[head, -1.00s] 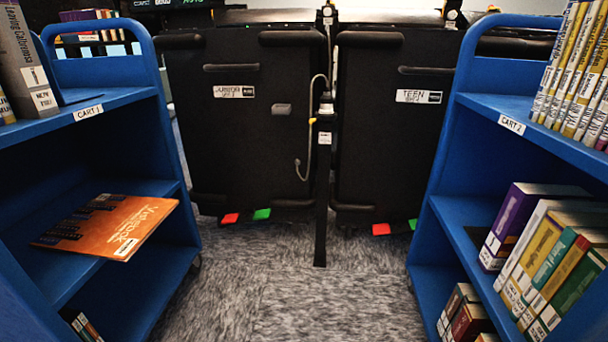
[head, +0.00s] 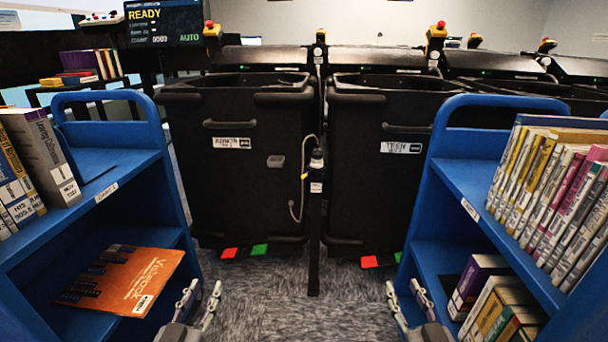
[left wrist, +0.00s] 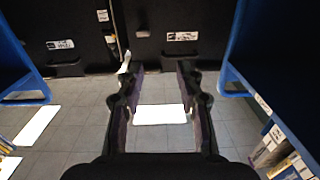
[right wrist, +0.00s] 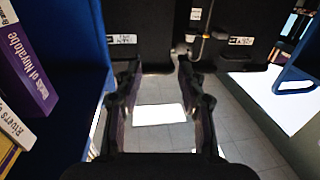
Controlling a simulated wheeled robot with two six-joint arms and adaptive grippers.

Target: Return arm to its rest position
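My left gripper (head: 200,305) is low in the head view, beside the left blue cart. Its two fingers are apart with nothing between them, as the left wrist view (left wrist: 158,105) also shows. My right gripper (head: 408,303) is low in the head view, beside the right blue cart. Its fingers are apart and empty, as the right wrist view (right wrist: 158,105) also shows. Both grippers point forward toward the black bins, clear of them.
The left blue cart (head: 165,190) holds an orange book (head: 130,280) lying flat and upright books above. The right blue cart (head: 425,230) holds rows of books. Black bins (head: 245,180) (head: 375,170) stand ahead, with a dark post (head: 314,240) between them. Carpet between the carts is clear.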

